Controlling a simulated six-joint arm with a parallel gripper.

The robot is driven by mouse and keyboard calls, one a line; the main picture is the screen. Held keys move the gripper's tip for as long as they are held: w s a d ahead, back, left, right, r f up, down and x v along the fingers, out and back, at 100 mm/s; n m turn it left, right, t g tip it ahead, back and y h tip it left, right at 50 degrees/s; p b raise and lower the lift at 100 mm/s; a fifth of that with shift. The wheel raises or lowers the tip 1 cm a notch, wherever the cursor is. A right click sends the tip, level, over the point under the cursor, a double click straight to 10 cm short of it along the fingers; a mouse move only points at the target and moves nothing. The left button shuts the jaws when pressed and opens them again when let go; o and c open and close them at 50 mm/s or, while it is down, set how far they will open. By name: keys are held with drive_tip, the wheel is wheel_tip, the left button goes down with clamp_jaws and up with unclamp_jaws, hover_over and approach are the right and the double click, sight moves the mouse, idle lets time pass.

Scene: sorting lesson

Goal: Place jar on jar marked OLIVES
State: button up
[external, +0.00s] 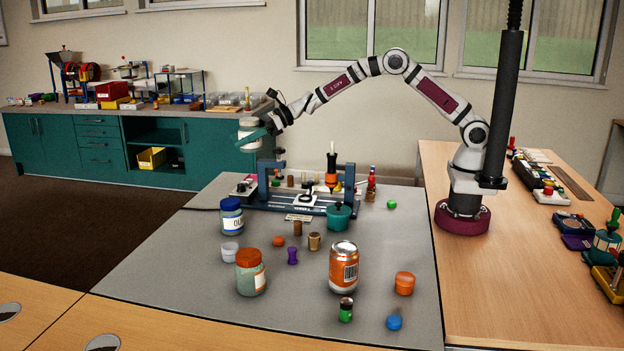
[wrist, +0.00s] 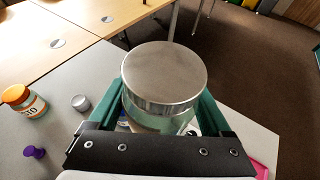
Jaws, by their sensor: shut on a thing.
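My gripper (external: 253,138) is shut on a clear jar with a silver lid (external: 249,125), held upright high above the grey table. The wrist view shows the held jar's round metal lid (wrist: 165,72) between my green fingers. A blue-lidded jar (external: 231,216) stands upright on the table, below and slightly left of the held jar in the external view. Its white label seems to start with "OL"; the rest is hard to read. A second jar with an orange-red lid (external: 250,273) stands nearer the camera; it also shows in the wrist view (wrist: 24,102), its label partly turned away.
An orange can (external: 343,267), a purple spool (external: 292,256) and a teal pot (external: 339,215) stand to the right. A blue-framed rack (external: 300,200) stands behind. The table's left side is clear.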

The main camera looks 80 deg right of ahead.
drive_tip(key=w+a+f, duration=0.1)
drive_tip(key=a+f, duration=0.1)
drive_tip(key=a, duration=0.1)
drive_tip(key=w+a+f, duration=0.1)
drive_tip(key=a+f, duration=0.2)
drive_tip(key=a, duration=0.1)
drive_tip(key=a+f, duration=0.2)
drive_tip(key=a, duration=0.2)
drive_tip(key=shift+w+f, duration=0.2)
drive_tip(key=shift+w, duration=0.2)
wheel_tip(320, 180, down, 4)
drive_tip(key=shift+a+f, duration=0.1)
drive_tip(key=shift+a, duration=0.05)
drive_tip(key=shift+f, duration=0.1)
